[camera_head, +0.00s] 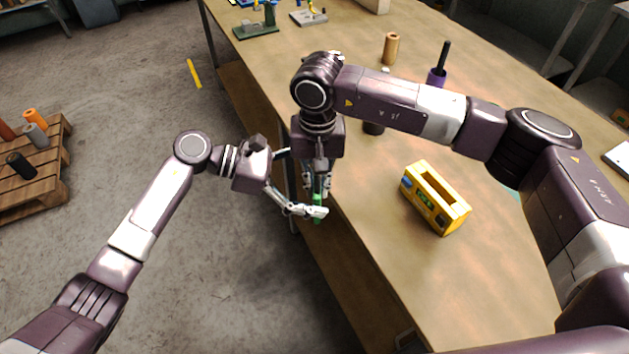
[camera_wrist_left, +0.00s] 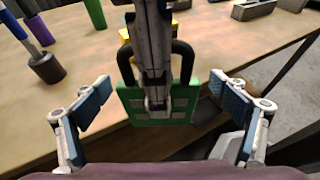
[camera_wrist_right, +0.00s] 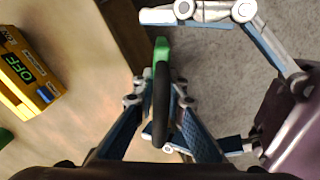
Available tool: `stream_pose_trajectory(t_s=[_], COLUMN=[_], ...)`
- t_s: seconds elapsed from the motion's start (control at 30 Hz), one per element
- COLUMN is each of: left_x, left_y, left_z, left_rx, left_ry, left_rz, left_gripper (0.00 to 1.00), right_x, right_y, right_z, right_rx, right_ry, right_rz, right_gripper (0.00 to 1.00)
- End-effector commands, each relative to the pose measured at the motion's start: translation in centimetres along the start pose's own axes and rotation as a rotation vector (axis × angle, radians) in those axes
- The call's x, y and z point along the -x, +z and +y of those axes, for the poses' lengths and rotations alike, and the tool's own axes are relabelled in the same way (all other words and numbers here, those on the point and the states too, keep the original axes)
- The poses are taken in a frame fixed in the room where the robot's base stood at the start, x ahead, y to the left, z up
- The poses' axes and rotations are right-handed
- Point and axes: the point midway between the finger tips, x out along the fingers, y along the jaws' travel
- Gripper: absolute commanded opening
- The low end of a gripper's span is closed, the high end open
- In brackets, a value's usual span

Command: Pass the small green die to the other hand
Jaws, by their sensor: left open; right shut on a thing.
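The small green die (camera_head: 317,205) is a green plate with a black loop handle, held up beside the table's edge. My right gripper (camera_head: 317,183) points down and is shut on it; in the right wrist view its blue pads close on the black handle (camera_wrist_right: 161,100). My left gripper (camera_head: 305,184) comes from the left and is open around the die. In the left wrist view the green plate (camera_wrist_left: 128,107) lies between the spread left fingertips (camera_wrist_left: 160,88), with a gap on each side. A right finger hides the plate's middle there.
A yellow box (camera_head: 446,212) with an open slot stands on the wooden table (camera_head: 480,275); its side reads OFF in the right wrist view (camera_wrist_right: 20,68). A tan cylinder (camera_head: 391,48) and a purple-based tool (camera_head: 436,77) stand farther back. A pallet (camera_head: 50,165) holds several rolls at left.

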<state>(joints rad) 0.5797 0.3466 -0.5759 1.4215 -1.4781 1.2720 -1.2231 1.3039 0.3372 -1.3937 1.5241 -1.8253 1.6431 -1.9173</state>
Motion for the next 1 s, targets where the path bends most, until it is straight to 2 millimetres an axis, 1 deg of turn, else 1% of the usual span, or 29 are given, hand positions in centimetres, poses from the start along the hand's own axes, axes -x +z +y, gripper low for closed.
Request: stream_pose_trajectory(t_s=[0.03, 0.07, 0.6, 0.63, 0.8, 1.0], left_x=[0.01, 0.01, -0.03, 0.0, 0.02, 0.06], left_y=[0.01, 0.01, 0.06, 0.25, 0.23, 0.22], left_z=[-0.01, -0.01, -0.12, -0.09, -0.04, 0.02], left_rx=[0.0, 0.0, 0.0, -0.002, -0.002, -0.002], left_ry=[0.0, 0.0, -0.004, -0.003, -0.002, 0.0], left_rz=[0.0, 0.0, -0.001, -0.005, -0.004, -0.004], left_gripper=[0.9, 0.88, 0.29, 0.29, 0.29, 0.29], right_x=[0.11, 0.11, 0.13, 0.15, 0.1, 0.05], right_y=[-0.04, -0.04, -0.13, -0.14, -0.08, -0.04], right_z=[-0.04, -0.04, -0.04, -0.04, -0.03, -0.01], right_rx=[0.0, 0.0, 0.0, 0.0, 0.0, 0.0], right_ry=[-0.001, -0.001, -0.002, -0.002, -0.001, 0.0], right_rz=[0.002, 0.002, 0.004, 0.004, 0.003, 0.001], right_gripper=[0.0, 0.0, 0.0, 0.14, 0.32, 0.32])
